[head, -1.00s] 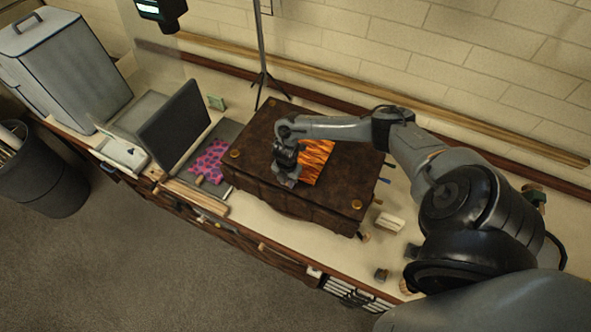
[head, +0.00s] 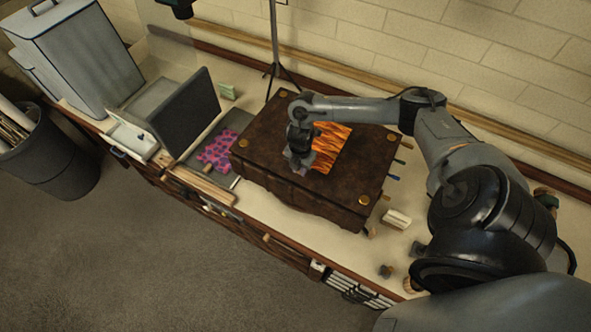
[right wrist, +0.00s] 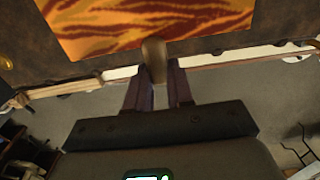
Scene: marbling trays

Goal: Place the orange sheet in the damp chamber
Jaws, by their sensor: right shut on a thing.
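The orange sheet (head: 333,142), with dark wavy stripes, lies on top of a brown leather-like block (head: 268,125). My right gripper (head: 298,163) is at the sheet's left edge, low over the block. In the right wrist view the sheet (right wrist: 140,22) fills the top, and the gripper (right wrist: 158,78) is shut on a brown tab (right wrist: 154,55) at its edge. The gripper hides part of the sheet in the head view. I cannot tell which container is the damp chamber; a grey lidded bin (head: 75,62) stands far left. My left gripper is not in view.
A pink spotted sheet (head: 218,150) lies left of the block, beside an upright dark panel (head: 180,118). A thin stand (head: 275,45) rises behind the block. Small pieces lie near a pale block (head: 396,218) at the right. The bench's front edge is close.

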